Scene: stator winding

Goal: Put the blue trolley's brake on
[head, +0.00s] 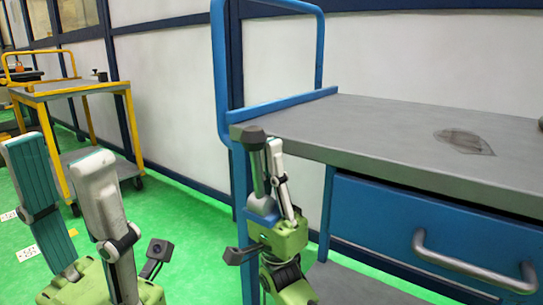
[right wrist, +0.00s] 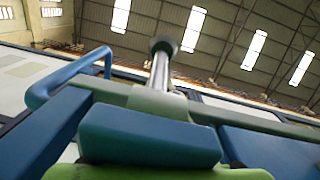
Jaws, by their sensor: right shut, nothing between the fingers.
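The blue trolley (head: 430,160) stands at the right in the head view, with a grey top, a blue push handle and a blue drawer. A lever with a dark knob (head: 252,138) stands upright by the trolley's near left corner; it also shows in the right wrist view as a metal rod with a dark knob (right wrist: 162,46). My right gripper (head: 274,146) is shut and empty, upright right beside the lever; whether it touches the lever I cannot tell. My left gripper (head: 58,158) is open and empty at the lower left, away from the trolley.
A yellow trolley (head: 76,86) stands at the back left near the wall. Green floor (head: 185,215) is free between the two trolleys. The drawer's metal handle (head: 470,263) sticks out at the front right. A dark stain marks the grey top.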

